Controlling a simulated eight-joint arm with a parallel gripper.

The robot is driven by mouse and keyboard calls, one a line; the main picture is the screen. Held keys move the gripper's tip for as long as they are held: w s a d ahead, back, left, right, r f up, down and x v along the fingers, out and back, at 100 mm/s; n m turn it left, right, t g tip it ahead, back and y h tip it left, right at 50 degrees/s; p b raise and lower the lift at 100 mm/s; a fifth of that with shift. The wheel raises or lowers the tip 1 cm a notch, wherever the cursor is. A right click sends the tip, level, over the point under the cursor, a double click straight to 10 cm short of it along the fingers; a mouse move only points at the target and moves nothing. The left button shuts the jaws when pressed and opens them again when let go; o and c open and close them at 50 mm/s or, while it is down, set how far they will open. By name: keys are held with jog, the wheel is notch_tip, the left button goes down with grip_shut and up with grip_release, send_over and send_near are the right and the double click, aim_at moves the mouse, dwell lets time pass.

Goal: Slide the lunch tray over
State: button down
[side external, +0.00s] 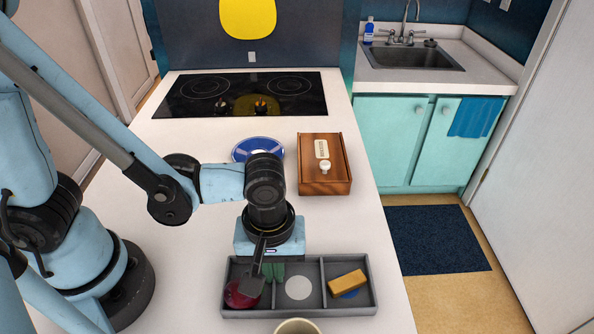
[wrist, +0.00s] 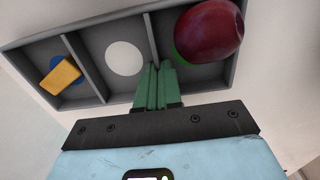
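The grey lunch tray (side external: 346,311) with three compartments lies on the white counter; it also shows in the wrist view (wrist: 98,80). A dark red round fruit or vegetable (side external: 239,296) sits in the left compartment, over a green disc in the wrist view (wrist: 180,54). The middle holds only a white disc (side external: 298,288). The right holds a tan block (side external: 347,283) on a blue disc. My gripper (wrist: 160,66) points down at the tray, its green fingers together beside the left-middle divider. Whether they touch the divider is hidden.
A wooden box (side external: 326,180) with a white knob and label stands behind the tray. A blue plate (side external: 249,145) lies left of it, partly behind my arm. A cup rim (side external: 297,327) shows just in front of the tray. The counter's right edge is close to the tray.

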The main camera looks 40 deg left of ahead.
jog(key=c, duration=1.2)
grip_release()
jog(key=shift+r, duration=0.15)
jog(key=shift+r, duration=5.9)
jog(key=w+a+m+t, duration=0.2)
jog(key=a+m, duration=0.1)
jog(key=a, duration=0.3)
jog(key=w+a+m+t, duration=0.2)
jog(key=a+m, duration=0.1)
jog(key=a, duration=0.3)
jog(key=w+a+r+m+t, duration=0.1)
jog(key=w+a+m+t, duration=0.2)
jog(key=a, duration=0.3)
jog(key=shift+w, duration=0.1)
